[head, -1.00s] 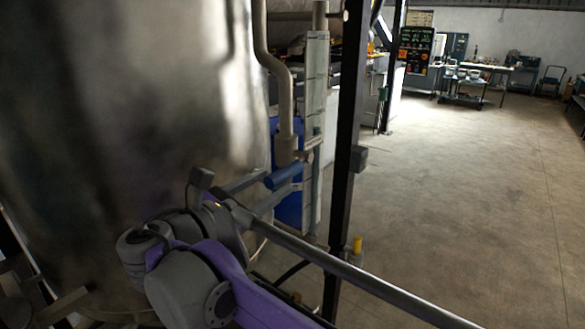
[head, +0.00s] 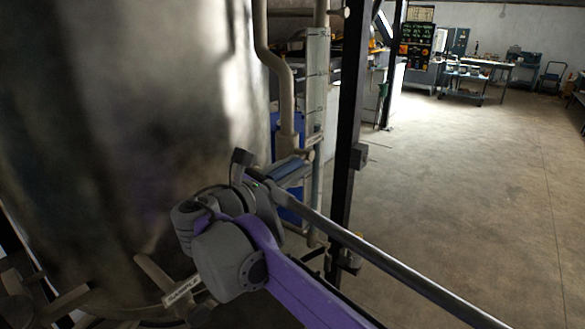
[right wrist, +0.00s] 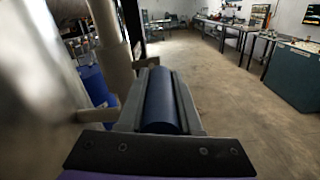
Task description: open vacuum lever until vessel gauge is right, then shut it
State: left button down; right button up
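A blue cylindrical handle (head: 287,168), apparently the vacuum lever's, is beside the pipework right of the big metal vessel (head: 130,110). My right gripper (head: 283,175) is at this handle, its grey fingers on either side of it. In the right wrist view the blue handle (right wrist: 160,103) lies lengthwise between the fingers of my right gripper (right wrist: 160,95). The finger faces look very near the handle, but I cannot tell whether they press on it. No readable vessel gauge shows. My left gripper is not in view.
A grey vertical pipe (head: 287,110) and a pale upright panel (head: 317,80) stand behind the handle. A black post (head: 347,120) rises to the right. A blue drum (right wrist: 94,86) stands left in the wrist view. Open concrete floor (head: 460,170) lies to the right.

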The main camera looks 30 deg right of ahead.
grip_shut()
dwell(1.0)
